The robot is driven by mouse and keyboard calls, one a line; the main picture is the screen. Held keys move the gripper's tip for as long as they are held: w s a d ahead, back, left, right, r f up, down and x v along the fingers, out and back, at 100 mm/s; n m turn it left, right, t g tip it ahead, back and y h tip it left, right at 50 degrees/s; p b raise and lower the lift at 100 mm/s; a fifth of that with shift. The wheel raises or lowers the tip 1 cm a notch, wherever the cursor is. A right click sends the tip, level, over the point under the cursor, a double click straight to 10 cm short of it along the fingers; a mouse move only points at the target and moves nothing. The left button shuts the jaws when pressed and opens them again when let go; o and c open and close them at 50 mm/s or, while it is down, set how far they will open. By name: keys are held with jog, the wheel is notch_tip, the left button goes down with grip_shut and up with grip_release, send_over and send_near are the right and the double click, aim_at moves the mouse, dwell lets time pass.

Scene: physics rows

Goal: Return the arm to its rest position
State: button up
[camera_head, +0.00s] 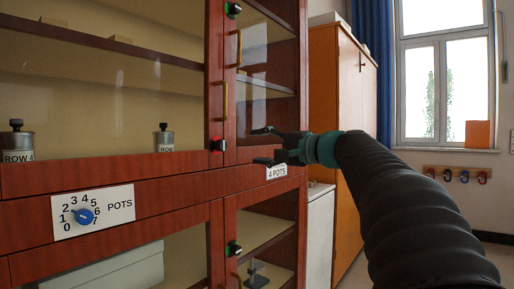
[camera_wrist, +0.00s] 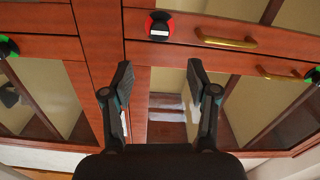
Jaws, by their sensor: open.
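My gripper (camera_head: 275,147) is at the end of my dark, ribbed arm, which reaches in from the right in the head view. It is in front of the red-brown cabinet (camera_head: 130,178), near its right-hand door and the "4 POTS" label (camera_head: 277,172). In the wrist view my gripper (camera_wrist: 158,82) has its two dark fingers apart, with nothing held between them. The cabinet front (camera_wrist: 98,60) lies beyond the fingers there. Whether a finger touches the cabinet cannot be told.
A blue dial (camera_head: 83,216) sits on a numbered POTS plate. A red-marked latch (camera_head: 217,145) and brass handles (camera_head: 239,48) are on the doors. Lidded "ROW" pots (camera_head: 17,142) stand on a shelf. An orange cupboard (camera_head: 335,90) stands behind my arm; floor shows at the right.

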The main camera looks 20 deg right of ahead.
dwell(0.3)
jog(key=s+d+f+g+h, duration=0.1)
jog(key=s+f+g+h, duration=0.15)
jog(key=f, duration=0.95)
jog(key=s+f+g+h, duration=0.2)
jog(key=f+g+h, duration=0.1)
jog(key=f, duration=0.8)
jog(key=s+a+f+n+g+h, duration=0.1)
jog(key=s+a+f+n, duration=0.1)
jog(key=s+f, duration=0.4)
jog(key=s+a+f+n+g+h, duration=0.1)
jog(key=s+a+f+n+h, duration=0.1)
jog(key=s, duration=0.9)
jog(key=s+a+f+n+g+h, duration=0.1)
jog(key=s+a+f+n, duration=0.3)
jog(key=s+f, duration=0.5)
jog(key=shift+s+f+n+h+p, duration=0.25)
jog(key=shift+f+n+h+p, duration=0.15)
jog(key=shift+n+h, duration=0.2)
jog(key=shift+g, duration=0.25)
